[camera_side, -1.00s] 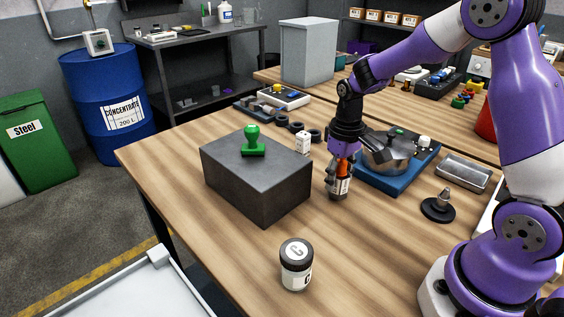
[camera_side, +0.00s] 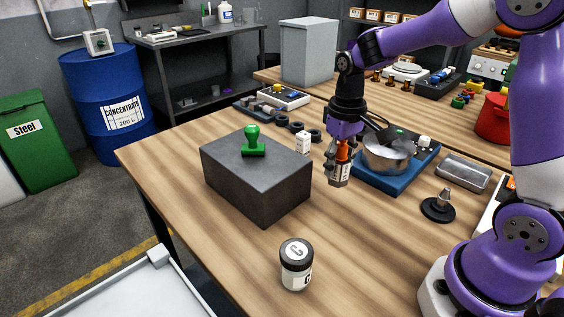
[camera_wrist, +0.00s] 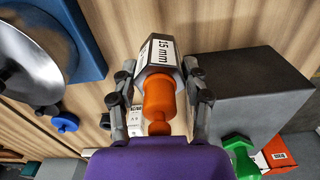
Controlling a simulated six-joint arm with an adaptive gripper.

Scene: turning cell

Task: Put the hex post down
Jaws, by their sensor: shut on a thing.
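The hex post is a grey six-sided metal piece with an orange knob and a white label. In the side view the hex post (camera_side: 340,178) hangs below my gripper (camera_side: 341,159), between the dark block and the blue-based machine, apparently just above the wooden table. In the wrist view my gripper (camera_wrist: 158,82) has a finger on either side of the hex post (camera_wrist: 152,62), whose label reads 15 mm. My gripper is shut on the post. Its lower end points at the table, and I cannot tell the exact gap.
A dark block (camera_side: 255,182) with a green-handled stamp (camera_side: 253,142) stands left of the post. A blue base with a metal bowl (camera_side: 388,155) is to the right. A small white box (camera_side: 303,143) is behind. A lidded jar (camera_side: 296,265) stands in front; table between is clear.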

